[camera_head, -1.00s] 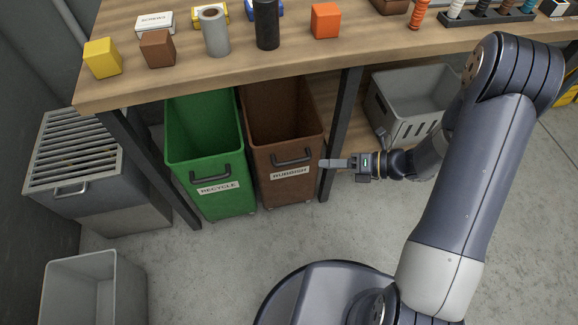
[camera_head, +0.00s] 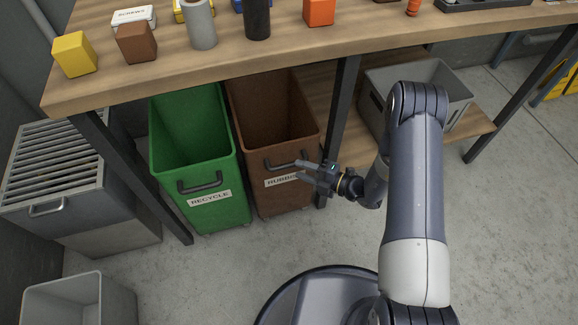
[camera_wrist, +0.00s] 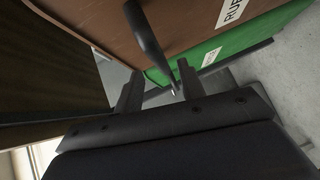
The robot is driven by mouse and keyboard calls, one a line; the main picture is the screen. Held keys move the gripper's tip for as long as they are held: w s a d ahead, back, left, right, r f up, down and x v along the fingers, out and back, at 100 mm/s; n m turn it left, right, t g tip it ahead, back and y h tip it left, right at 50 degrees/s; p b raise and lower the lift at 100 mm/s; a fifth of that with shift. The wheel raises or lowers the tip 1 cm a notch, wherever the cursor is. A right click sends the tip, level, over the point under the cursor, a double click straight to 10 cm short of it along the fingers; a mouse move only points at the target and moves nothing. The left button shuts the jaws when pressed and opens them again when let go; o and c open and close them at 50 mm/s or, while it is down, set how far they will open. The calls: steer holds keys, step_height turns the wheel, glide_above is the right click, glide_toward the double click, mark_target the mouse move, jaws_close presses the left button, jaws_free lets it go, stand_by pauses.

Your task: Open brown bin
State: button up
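The brown bin (camera_head: 282,203), labelled RUBBISH, stands under the workbench. Its top is uncovered, and its dark handle (camera_head: 277,165) is on the front face above the label. My gripper (camera_head: 299,171) is at the right part of that front, with its two fingers apart and pointing left at the handle. In the wrist view, my gripper (camera_wrist: 158,68) is open, and the dark handle (camera_wrist: 150,38) runs into the gap between the fingers. Contact between finger and handle cannot be told. The brown bin's face (camera_wrist: 185,22) fills the top of that view.
A green RECYCLE bin (camera_head: 215,212) stands close on the left. A table leg (camera_head: 340,115) is just right of the brown bin. A grey crate (camera_head: 455,95) sits on the low shelf. The workbench top (camera_head: 200,65) overhangs the bins. Floor (camera_head: 225,265) in front is clear.

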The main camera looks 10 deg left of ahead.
mark_target(289, 164)
steer(key=shift+b+x, duration=0.3)
steer(key=shift+x, duration=2.35)
steer(key=shift+c, duration=0.5)
jaws_close()
